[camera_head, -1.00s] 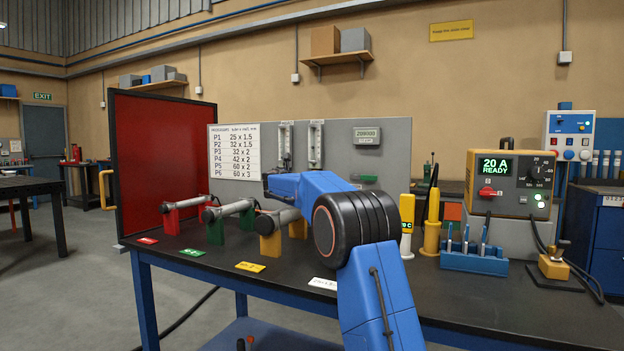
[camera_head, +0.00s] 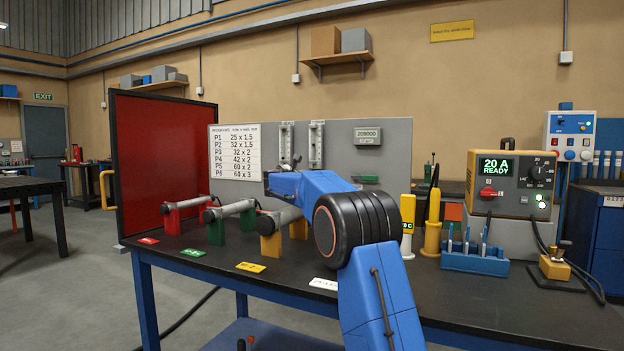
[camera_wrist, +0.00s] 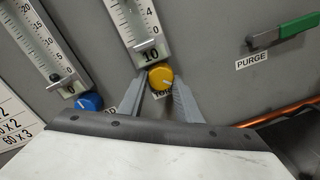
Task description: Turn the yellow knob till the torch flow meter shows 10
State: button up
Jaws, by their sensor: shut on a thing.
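The yellow knob (camera_wrist: 160,77) sits on the grey panel in the wrist view, at the foot of a flow meter (camera_wrist: 135,25). A small plate under that meter's scale reads 10 (camera_wrist: 150,52). My gripper (camera_wrist: 161,83) has one finger on each side of the yellow knob and is shut on it. The label below the knob is mostly hidden by my gripper. The two flow meters also show small on the panel in the head view, the right one (camera_head: 316,143) above my arm. The yellow knob cannot be made out there.
A blue knob (camera_wrist: 89,102) sits under the other meter (camera_wrist: 40,45), left of my gripper. A green lever (camera_wrist: 298,26) labelled PURGE is at the right, with a copper pipe (camera_wrist: 285,111) below. Tubes on stands (camera_head: 234,208) lie on the bench left of my arm.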

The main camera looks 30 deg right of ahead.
jog(key=o, duration=1)
jog(key=shift+o, duration=0.2)
jog(key=v, duration=1.7)
jog(key=shift+s+a+f, duration=0.1)
jog(key=shift+s+a, duration=0.05)
